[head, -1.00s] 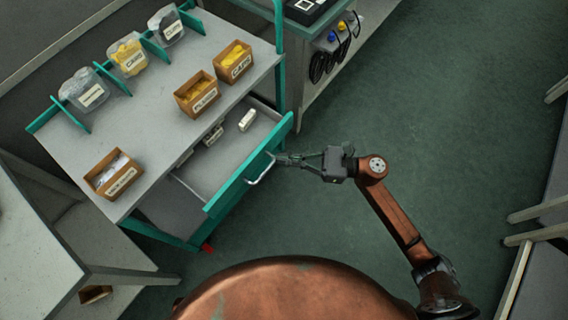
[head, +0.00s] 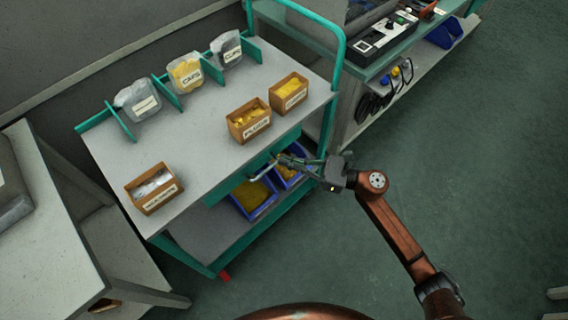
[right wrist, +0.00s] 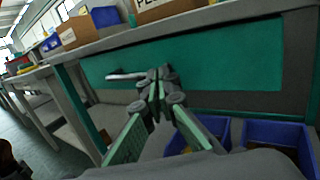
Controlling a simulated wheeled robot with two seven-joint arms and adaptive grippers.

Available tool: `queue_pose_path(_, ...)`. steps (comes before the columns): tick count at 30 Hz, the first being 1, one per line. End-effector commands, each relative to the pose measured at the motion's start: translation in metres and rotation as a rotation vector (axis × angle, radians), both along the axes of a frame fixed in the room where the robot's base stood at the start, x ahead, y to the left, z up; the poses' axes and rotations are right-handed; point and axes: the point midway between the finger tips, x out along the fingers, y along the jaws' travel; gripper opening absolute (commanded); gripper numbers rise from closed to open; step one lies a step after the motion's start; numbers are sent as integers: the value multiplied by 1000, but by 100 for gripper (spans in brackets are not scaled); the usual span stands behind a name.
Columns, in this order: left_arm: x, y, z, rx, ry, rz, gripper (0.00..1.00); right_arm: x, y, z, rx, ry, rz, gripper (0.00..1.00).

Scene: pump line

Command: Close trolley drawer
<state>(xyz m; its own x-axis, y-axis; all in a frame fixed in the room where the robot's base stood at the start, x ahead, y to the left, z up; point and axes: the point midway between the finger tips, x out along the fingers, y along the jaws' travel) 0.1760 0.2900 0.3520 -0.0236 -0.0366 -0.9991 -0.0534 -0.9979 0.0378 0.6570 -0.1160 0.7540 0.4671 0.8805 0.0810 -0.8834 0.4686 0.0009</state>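The trolley (head: 205,145) has a grey top and a teal frame. Its teal drawer front (right wrist: 220,65) sits flush or nearly flush under the top's edge, with no open drawer interior showing. The drawer's silver bar handle (head: 263,171) also shows in the right wrist view (right wrist: 126,76). My right gripper (head: 281,160) is at the drawer front, beside the handle's right end. Its fingers (right wrist: 161,88) come together at the tips with nothing visible between them. Whether they touch the front or the handle is hard to tell. My left gripper is out of view.
Blue bins (head: 253,197) stand on the trolley's lower shelf, below the drawer. Labelled boxes (head: 249,121) and bags (head: 186,73) stand on its top. A bench with devices (head: 375,45) is at the back right, a grey table (head: 45,235) at left. Floor at right is clear.

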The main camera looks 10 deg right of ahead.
Motion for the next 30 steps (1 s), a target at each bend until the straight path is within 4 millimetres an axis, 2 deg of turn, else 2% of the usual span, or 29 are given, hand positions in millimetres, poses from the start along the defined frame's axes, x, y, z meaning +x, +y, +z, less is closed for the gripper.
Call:
queue_pose_path(15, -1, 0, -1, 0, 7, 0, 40, 0, -2, 0, 1, -2, 1, 0)
queue_pose_path(24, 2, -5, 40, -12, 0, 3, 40, -9, -26, -7, 0, 2, 17, 0)
queue_pose_path(30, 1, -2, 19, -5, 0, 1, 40, -25, -56, -4, 0, 1, 14, 0)
